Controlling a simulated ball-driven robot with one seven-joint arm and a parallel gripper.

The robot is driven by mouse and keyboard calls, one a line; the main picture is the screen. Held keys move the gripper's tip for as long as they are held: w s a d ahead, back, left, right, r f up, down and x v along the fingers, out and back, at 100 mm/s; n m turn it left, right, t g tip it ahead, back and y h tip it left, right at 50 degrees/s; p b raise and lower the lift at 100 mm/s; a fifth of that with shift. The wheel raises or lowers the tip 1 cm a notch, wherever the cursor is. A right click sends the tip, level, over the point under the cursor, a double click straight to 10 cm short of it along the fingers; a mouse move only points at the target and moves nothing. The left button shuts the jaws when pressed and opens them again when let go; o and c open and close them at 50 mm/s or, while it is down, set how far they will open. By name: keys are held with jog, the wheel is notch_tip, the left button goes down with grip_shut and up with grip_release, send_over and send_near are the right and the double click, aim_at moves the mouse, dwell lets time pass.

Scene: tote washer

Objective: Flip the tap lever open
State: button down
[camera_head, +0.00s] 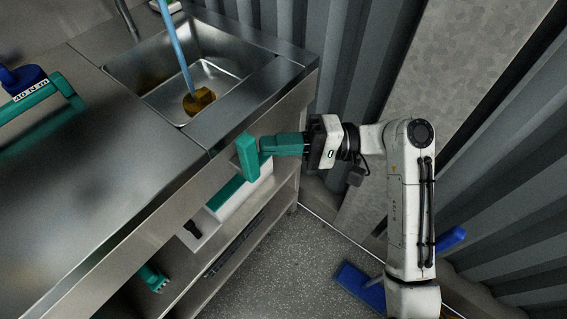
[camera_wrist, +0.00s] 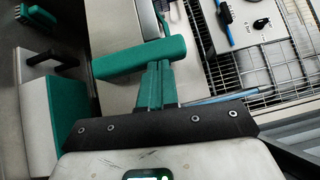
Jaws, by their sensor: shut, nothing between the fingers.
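A teal bar-shaped handle (camera_head: 247,158), which looks like the tap lever, stands at the front edge of the steel sink counter. It also shows in the wrist view as a teal bar (camera_wrist: 138,58) lying across the picture, slightly tilted. My gripper (camera_head: 266,146) has teal fingers and is shut and empty, with its tips right at the bar. In the wrist view the fingertips (camera_wrist: 159,66) meet the bar's near side, right of its middle. I cannot tell if they touch.
The sink basin (camera_head: 218,75) holds a brown brush head (camera_head: 200,101) on a blue pole (camera_head: 176,45). A teal-handled tool (camera_head: 42,112) lies on the counter. A corrugated wall (camera_head: 375,50) stands behind my arm.

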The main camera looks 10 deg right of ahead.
jog(key=d, duration=1)
jog(key=shift+d+f, duration=0.4)
jog(key=shift+f, duration=0.05)
jog(key=s+d+f+t+h, duration=0.1)
jog(key=s+f+h, duration=0.35)
jog(key=f, duration=0.35)
jog(key=s+d+f+m+h, duration=0.1)
jog(key=s+d+f+h, duration=0.15)
jog(key=s+f, duration=0.35)
jog(key=s+f+t+h, duration=0.1)
jog(key=s+f+h, duration=0.3)
jog(key=f, duration=0.5)
jog(key=s+d+n+g+h, duration=0.1)
jog(key=s+d+h, duration=0.7)
jog(key=s+d, duration=0.25)
notch_tip(320, 180, up, 12)
jog(key=p, duration=1.2)
jog(key=shift+s+a+r+p, duration=0.15)
jog(key=shift+p, duration=0.15)
